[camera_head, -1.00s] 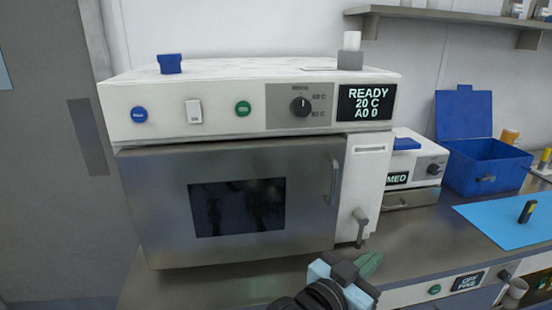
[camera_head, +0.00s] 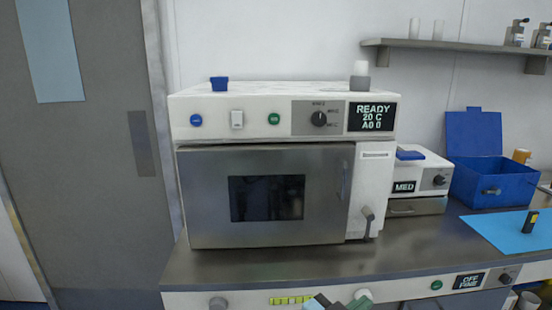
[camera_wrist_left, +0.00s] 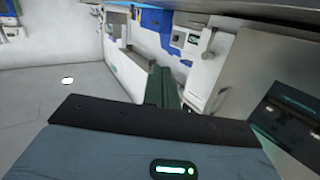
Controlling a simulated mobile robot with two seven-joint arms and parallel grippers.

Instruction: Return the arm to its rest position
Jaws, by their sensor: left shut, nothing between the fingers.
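My left gripper (camera_head: 340,303) shows only at the bottom edge of the head view, below the counter's front edge and in front of the drawer fronts. Its dark green fingers (camera_wrist_left: 162,88) show in the left wrist view, shut with nothing held. It is apart from the steriliser (camera_head: 265,195), whose steel door is closed and whose display reads READY 20 C. Most of my left arm is out of the head view. My right gripper is in neither view.
The counter (camera_head: 290,262) runs across under the steriliser. A small white MED unit (camera_head: 425,165), an open blue box (camera_head: 492,185) and a blue mat (camera_head: 500,232) with a dark vial are at the right. A grey door (camera_head: 90,200) is at the left.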

